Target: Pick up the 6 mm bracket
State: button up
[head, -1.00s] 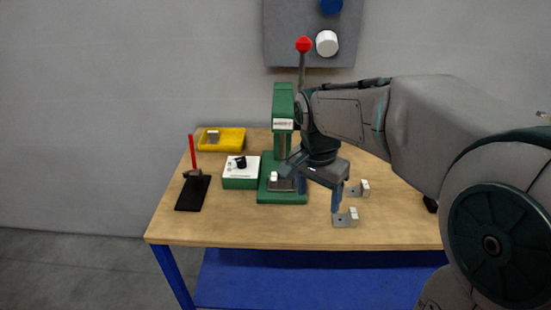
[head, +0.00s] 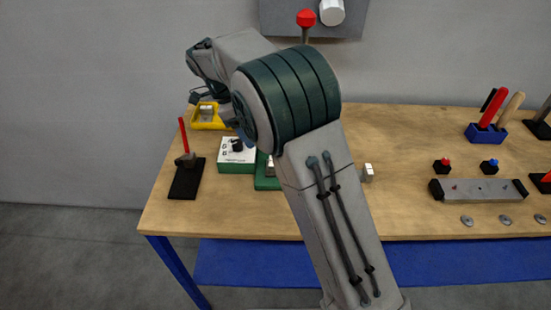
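One small metal bracket with a white block (head: 367,172) stands on the table, just right of my arm. Another grey, bracket-like piece (head: 206,110) lies in the yellow bin (head: 209,124) at the back left. I cannot read which one is 6 mm. A grey metal piece at the green press base (head: 265,182) shows only in part beside my arm. My gripper (head: 238,128) is mostly hidden behind my arm; a bluish finger part shows above the white box, right of the yellow bin. Whether it is open or holds anything cannot be seen.
A white-topped green box with a black knob (head: 237,154) stands left of the press. A grey fixture bar (head: 480,191) and a blue tool holder (head: 487,133) are at right.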

jog(key=x, duration=0.7)
jog(key=shift+s+d+f+p, duration=0.15)
jog(key=shift+d+f+p, duration=0.05)
jog(key=shift+f+p, duration=0.2)
jog(key=x, duration=0.1)
jog(key=p+x, duration=0.1)
jog(key=x, duration=0.2)
jog(key=shift+w+d+r+p, duration=0.1)
jog(key=shift+w+d+p, duration=0.1)
jog(key=shift+w+p, duration=0.15)
jog(key=shift+d+f, duration=0.2)
jog(key=shift+f, duration=0.4)
jog(key=c, duration=1.2)
jog(key=shift+o, duration=0.2)
jog(key=shift+r, duration=0.15)
